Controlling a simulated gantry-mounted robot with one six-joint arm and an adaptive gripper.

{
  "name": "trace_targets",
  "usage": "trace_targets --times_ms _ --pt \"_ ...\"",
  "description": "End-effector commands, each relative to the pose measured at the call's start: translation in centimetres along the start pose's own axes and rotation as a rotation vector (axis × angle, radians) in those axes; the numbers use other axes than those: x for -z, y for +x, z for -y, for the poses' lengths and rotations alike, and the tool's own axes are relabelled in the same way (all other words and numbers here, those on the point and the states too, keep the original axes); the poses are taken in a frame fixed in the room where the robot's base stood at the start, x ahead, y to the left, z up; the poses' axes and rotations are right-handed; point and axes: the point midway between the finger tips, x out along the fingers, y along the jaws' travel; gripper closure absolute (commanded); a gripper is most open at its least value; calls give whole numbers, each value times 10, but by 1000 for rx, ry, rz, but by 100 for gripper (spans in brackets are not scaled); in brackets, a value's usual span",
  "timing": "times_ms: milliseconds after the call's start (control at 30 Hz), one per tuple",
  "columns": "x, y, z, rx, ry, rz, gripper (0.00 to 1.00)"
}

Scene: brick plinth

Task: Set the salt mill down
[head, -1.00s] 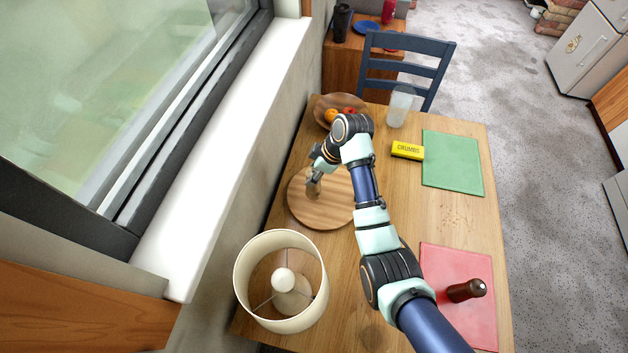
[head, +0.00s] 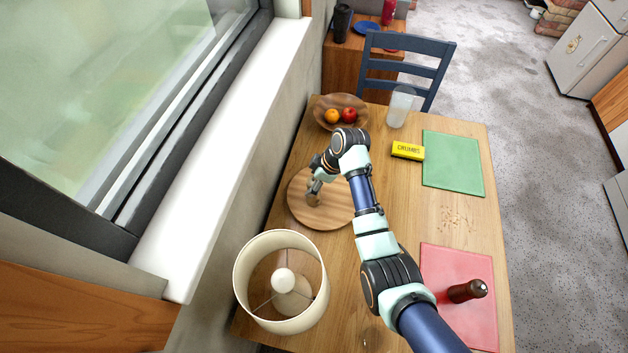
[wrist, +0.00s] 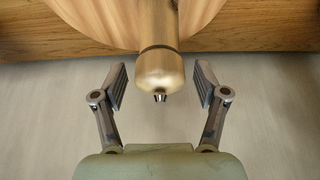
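A brass-coloured mill (wrist: 161,66), which I take to be the salt mill, rests on the round wooden board (head: 332,212). In the wrist view its rounded head with a small metal knob lies between my fingers, with a visible gap on each side. My gripper (wrist: 160,84) is open and touches the mill with neither finger. In the head view my gripper (head: 316,186) is low over the left part of the board, and the mill (head: 313,200) shows only as a small patch beside it. A dark brown mill (head: 467,291) is on the red mat (head: 455,261).
A lampshade (head: 248,285) stands near the board, by the wall. A fruit bowl (head: 323,122), a clear cup (head: 400,107) and a yellow CRUMBS box (head: 407,150) are towards the far end. Crumbs (head: 458,219) lie between the red mat and the green mat (head: 452,165).

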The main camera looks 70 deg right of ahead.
Motion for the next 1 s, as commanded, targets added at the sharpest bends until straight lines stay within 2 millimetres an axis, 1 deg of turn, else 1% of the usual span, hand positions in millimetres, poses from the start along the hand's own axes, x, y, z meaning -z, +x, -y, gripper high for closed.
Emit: trace_targets --times_ms 133,233,367,500,600,700,833,1000 --pt "1 -2 0 -1 0 0 27" --pt "2 -12 -1 -1 0 -1 27" --pt "2 -42 -2 -5 0 -2 27" --pt "2 -78 -2 -6 0 -2 27" --pt "2 -99 -1 -4 -1 -2 27" --pt "2 -114 -1 -1 1 -1 27" --pt "1 -123 -1 -1 1 0 27" --pt "1 -123 0 0 0 0 27"
